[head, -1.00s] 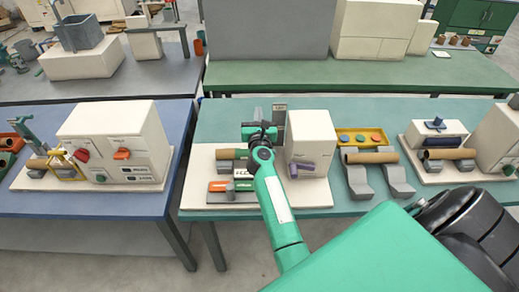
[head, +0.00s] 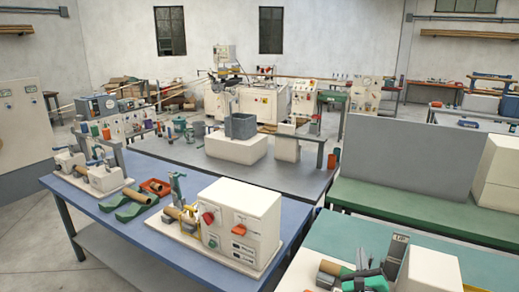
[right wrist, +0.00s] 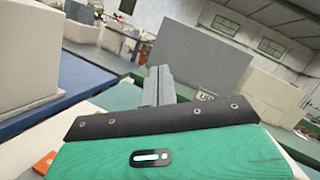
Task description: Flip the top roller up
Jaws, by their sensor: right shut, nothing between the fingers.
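The spiral winder on the teal table is cut by the bottom right edge of the head view. Its cream housing (head: 432,271), a grey upright plate (head: 397,256) with lettering and a brown tube (head: 331,267) show there. My right gripper (head: 364,261) is beside the grey plate, between the tube and the housing. Its grey fingers (right wrist: 159,84) are together and empty in the right wrist view, with part of a lettered plate (right wrist: 206,96) to their right. I cannot make out the top roller; the gripper and the frame edge hide that part. My left gripper is not in view.
A blue table (head: 130,170) on the left carries another cream machine (head: 240,215) with red and orange knobs. A grey table (head: 290,172) and a green table (head: 400,205) with a tall grey panel (head: 405,160) stand behind. Some bare teal tabletop (head: 325,232) shows.

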